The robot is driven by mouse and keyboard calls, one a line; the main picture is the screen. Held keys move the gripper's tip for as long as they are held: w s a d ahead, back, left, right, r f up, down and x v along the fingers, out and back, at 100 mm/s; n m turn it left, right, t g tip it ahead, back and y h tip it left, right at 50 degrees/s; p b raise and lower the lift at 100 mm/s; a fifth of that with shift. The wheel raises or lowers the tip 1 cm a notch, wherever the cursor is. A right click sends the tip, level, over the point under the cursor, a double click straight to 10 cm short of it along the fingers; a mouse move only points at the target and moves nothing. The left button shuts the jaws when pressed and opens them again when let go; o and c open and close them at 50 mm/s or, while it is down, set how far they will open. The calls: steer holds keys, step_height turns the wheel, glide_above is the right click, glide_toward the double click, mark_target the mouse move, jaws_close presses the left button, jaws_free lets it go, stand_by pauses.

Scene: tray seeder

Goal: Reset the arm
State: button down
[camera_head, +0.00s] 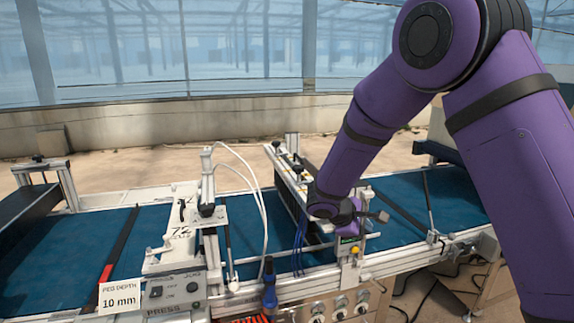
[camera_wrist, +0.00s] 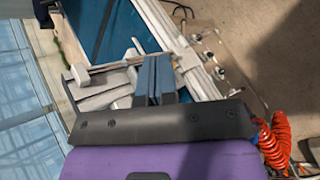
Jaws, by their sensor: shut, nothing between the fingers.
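My purple arm reaches down from the upper right in the head view. My gripper (camera_head: 381,216) is at its end, low over the seeder's cross frame and close to the front rail. In the wrist view my gripper (camera_wrist: 154,68) shows as two blue-grey fingers, side by side and shut with nothing between them. Pale machine parts (camera_wrist: 98,92) lie just left of the fingers there. Whether the fingers touch the machine cannot be told.
The seeder's blue belt (camera_head: 100,245) runs across the view. A press unit (camera_head: 177,290) with a "10 mm" peg depth sign (camera_head: 119,297) stands at left. A blue-handled tool (camera_head: 269,285) and a red coiled hose (camera_wrist: 275,140) are near the front. Open space lies above the machine.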

steer(key=s+d+r+m+g+y, duration=0.1)
steer(key=s+d+r+m+y, duration=0.3)
steer(key=s+r, duration=0.7)
steer(key=s+d+r+m+y, duration=0.2)
steer(key=s+d+r+m, duration=0.4)
steer(key=s+r, duration=0.55)
steer(key=s+m+t+y, duration=0.2)
steer(key=s+y, duration=0.1)
steer(key=s, duration=0.9)
steer(key=shift+s+a+t, duration=0.15)
steer(key=shift+s+t, duration=0.15)
steer(key=shift+r, duration=0.1)
stand_by(1.6)
